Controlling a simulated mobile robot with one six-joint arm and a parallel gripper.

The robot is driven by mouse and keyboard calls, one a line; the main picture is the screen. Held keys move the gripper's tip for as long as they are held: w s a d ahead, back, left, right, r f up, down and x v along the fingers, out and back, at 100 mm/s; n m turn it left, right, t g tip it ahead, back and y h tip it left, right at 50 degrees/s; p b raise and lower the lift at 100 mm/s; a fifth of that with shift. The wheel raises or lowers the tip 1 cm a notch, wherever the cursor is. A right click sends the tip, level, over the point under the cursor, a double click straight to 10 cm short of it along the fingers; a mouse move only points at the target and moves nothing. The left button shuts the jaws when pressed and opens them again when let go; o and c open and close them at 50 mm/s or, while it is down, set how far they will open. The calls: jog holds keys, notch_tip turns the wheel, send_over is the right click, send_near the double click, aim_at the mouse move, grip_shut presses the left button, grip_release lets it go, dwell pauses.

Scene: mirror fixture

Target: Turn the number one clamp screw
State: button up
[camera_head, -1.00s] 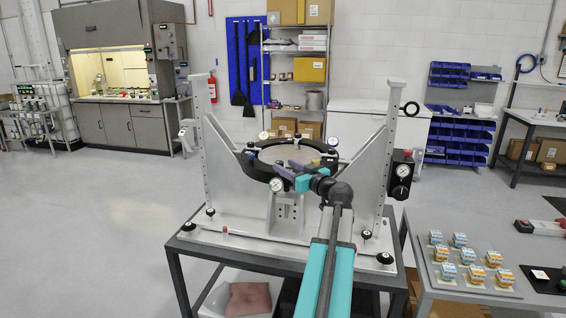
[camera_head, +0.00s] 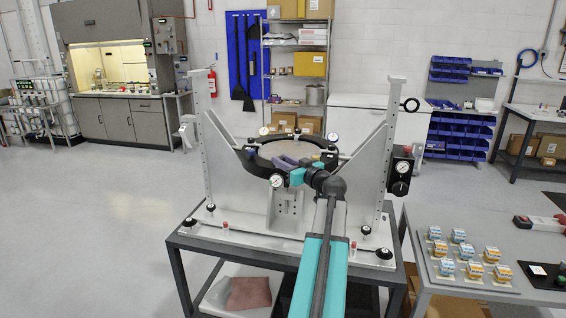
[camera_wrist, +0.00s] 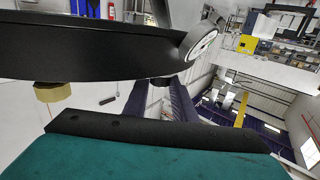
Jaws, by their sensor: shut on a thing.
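The mirror fixture (camera_head: 285,230) stands on a dark-framed table, with a round black ring (camera_head: 255,167) between two grey uprights. Dial gauges sit around the ring; the front one (camera_head: 277,181) also shows in the wrist view (camera_wrist: 203,42). My gripper (camera_head: 284,161) reaches over the ring's front right with its purple fingers. In the wrist view the fingers (camera_wrist: 180,98) are close together by a small dark knob (camera_wrist: 160,82) under the ring. They are shut on what seems a clamp screw, mostly hidden. No number is readable. A brass knob (camera_wrist: 52,92) hangs at left, apart from the fingers.
Black knobs and red-tipped pins stand on the fixture's base. A side table (camera_head: 490,232) at right holds several small blue and orange blocks. The floor at left is clear.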

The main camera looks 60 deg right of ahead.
jog(key=shift+a+f+m+h+b, duration=0.2)
jog(key=shift+m+h+b, duration=0.3)
jog(key=shift+b, duration=0.4)
jog(key=shift+g+h+b, duration=0.5)
jog(key=shift+b, duration=0.15)
jog(key=shift+w+a+m+g+h+b, duration=0.1)
jog(key=shift+m+g+h+b, duration=0.35)
jog(key=shift+m+h, duration=0.5)
jog(key=shift+r+g+h, duration=0.1)
jog(key=shift+g+h, duration=0.15)
jog(key=shift+m+g+h+p, duration=0.35)
jog(key=shift+m+g+h, duration=0.05)
jog(key=shift+m+g, duration=0.15)
jog(key=m+g+h+p, duration=0.1)
jog(key=p, duration=0.1)
jog(key=g+h+p, duration=0.1)
jog(key=p, duration=0.1)
jog(key=shift+w+a+r+m, duration=0.1)
jog(key=shift+w+m, duration=0.05)
jog(key=shift+m, duration=0.25)
jog(key=p, duration=0.3)
jog(key=shift+w+r+m+g+h, duration=0.15)
jog(key=shift+r+m+g+h, duration=0.15)
jog(key=shift+h, duration=0.1)
